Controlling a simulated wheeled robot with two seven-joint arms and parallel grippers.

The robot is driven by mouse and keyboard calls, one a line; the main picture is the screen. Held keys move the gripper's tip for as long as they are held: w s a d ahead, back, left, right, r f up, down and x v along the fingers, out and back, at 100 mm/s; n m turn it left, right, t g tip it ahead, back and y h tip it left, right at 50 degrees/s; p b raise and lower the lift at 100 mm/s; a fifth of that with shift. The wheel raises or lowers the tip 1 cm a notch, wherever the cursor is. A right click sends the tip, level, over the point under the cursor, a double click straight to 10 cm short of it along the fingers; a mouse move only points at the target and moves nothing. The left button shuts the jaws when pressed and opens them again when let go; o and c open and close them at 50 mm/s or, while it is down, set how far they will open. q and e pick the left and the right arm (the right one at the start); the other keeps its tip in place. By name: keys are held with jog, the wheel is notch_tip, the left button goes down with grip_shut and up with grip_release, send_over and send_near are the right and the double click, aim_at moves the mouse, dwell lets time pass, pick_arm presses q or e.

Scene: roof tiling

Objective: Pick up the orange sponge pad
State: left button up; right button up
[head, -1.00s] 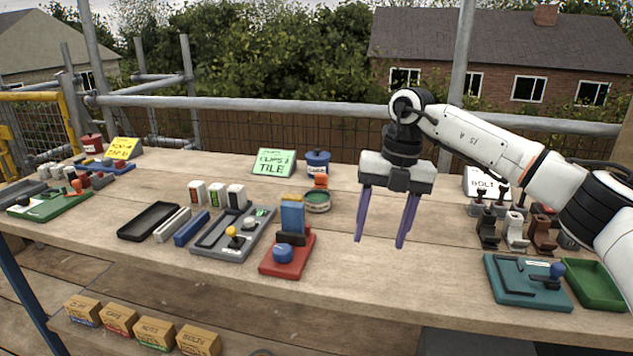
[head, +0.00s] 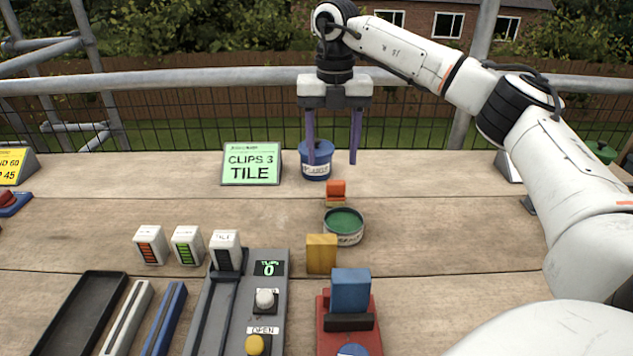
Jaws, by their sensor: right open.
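The orange sponge pad (head: 336,188) is a small orange block with a paler lower part, near the middle of the bench. It stands just behind a round tin with a green top (head: 344,223). My right gripper (head: 332,160) has two purple fingers pointing down, apart and empty. In the picture its fingertips are a little above the pad, on either side of it, and do not touch it. One finger overlaps the blue labelled pot (head: 316,168) behind. The exact height of the fingers over the bench is hard to tell. My left gripper is out of view.
A yellow block (head: 321,253) and a blue block on a red base (head: 350,290) stand in front of the tin. A green sign (head: 251,163) is at left. A grey panel (head: 272,300) and a black tray (head: 85,310) lie at front left. The bench right of the tin is clear.

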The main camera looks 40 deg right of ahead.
aim_at(336, 181)
jog(key=f, duration=0.1)
jog(key=s+f, duration=0.1)
jog(key=f, duration=0.1)
jog(key=shift+f, duration=0.25)
jog(key=shift+d+f+b, duration=0.15)
jog(key=shift+f, duration=1.2)
jog(key=shift+d+f+b, duration=0.1)
jog(key=shift+f+b, duration=0.05)
jog(key=shift+f, duration=1.2)
jog(key=c, duration=1.1)
